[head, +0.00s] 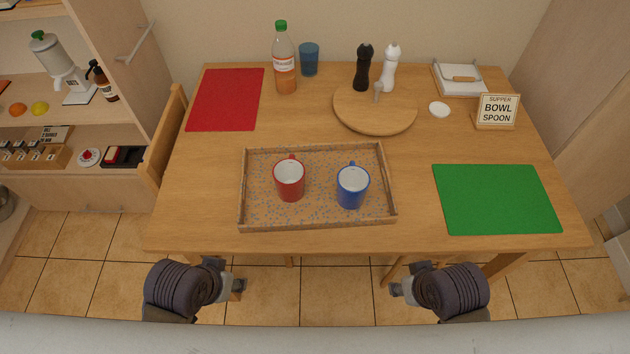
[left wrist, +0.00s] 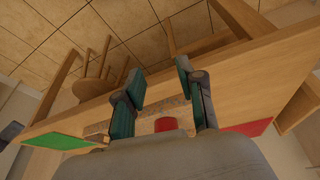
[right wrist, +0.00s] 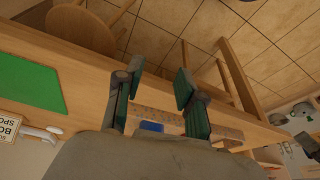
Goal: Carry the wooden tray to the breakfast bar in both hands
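The wooden tray (head: 318,218) lies flat on the wooden table (head: 410,222), close to its front edge. A red mug (head: 289,180) and a blue mug (head: 352,187) stand upright in it. My left gripper (head: 240,284) is in front of the table edge, apart from the tray's left part. My right gripper (head: 396,288) is likewise in front of the edge, near the tray's right side. In the left wrist view my left gripper (left wrist: 160,90) has its fingers spread and empty. In the right wrist view my right gripper (right wrist: 158,92) is also spread and empty.
A red mat (head: 226,99) lies at the back left and a green mat (head: 496,199) at the right. A bottle (head: 285,65), blue cup (head: 309,60), round board (head: 350,112), two mills and a sign (head: 497,110) stand behind the tray. A chair (head: 168,140) is at the left.

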